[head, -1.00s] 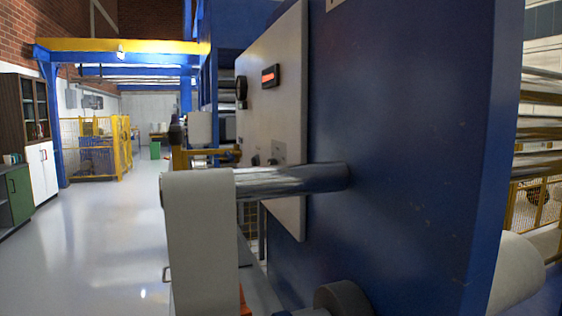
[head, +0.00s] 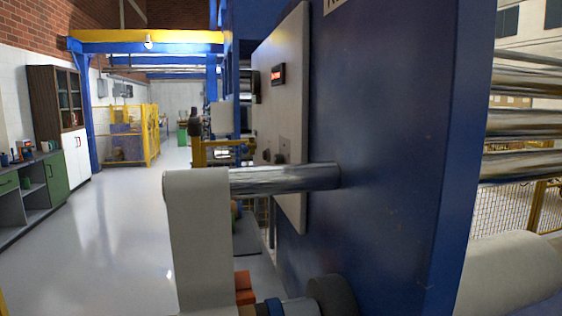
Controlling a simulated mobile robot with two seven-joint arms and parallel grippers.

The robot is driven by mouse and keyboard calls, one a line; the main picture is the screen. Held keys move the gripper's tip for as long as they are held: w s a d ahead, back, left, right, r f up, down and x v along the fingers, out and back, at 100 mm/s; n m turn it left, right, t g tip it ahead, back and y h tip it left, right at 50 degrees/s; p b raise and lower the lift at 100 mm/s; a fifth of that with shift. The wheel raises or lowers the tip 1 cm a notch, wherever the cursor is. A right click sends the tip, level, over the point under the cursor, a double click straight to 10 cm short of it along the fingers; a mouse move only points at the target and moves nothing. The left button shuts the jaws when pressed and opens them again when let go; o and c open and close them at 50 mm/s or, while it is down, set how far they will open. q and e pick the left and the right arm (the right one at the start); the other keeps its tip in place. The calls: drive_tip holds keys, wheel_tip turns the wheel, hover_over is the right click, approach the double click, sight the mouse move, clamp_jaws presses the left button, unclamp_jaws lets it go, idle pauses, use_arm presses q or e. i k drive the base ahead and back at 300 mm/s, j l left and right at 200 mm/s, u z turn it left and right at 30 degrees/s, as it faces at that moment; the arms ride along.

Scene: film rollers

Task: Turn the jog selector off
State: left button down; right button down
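A pale control panel (head: 293,115) is mounted on the side of the blue machine frame (head: 385,150) and is seen at a steep angle. It carries a small display with red digits (head: 278,75) near its top. Small dark knobs (head: 279,158) sit lower on the panel, just above the shiny metal roller shaft. They are too small to tell which is the jog selector or how it is set. Neither of my grippers shows in the head view.
A shiny shaft (head: 285,179) sticks out from the blue frame, with a pale web (head: 200,240) hanging at its end. Dark rollers (head: 331,294) lie low in front. Open floor (head: 110,240) stretches left, up to the green cabinet (head: 52,180).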

sight(279, 159)
drive_tip(key=i+j+z, duration=0.1)
drive_tip(key=j+z, duration=0.7)
drive_tip(key=j, duration=0.25)
drive_tip(key=j+z, duration=0.4)
drive_tip(key=j, duration=0.15)
drive_tip(key=k+j+z, duration=0.1)
drive_tip(key=j+z, duration=0.35)
drive_tip(key=j, duration=0.1)
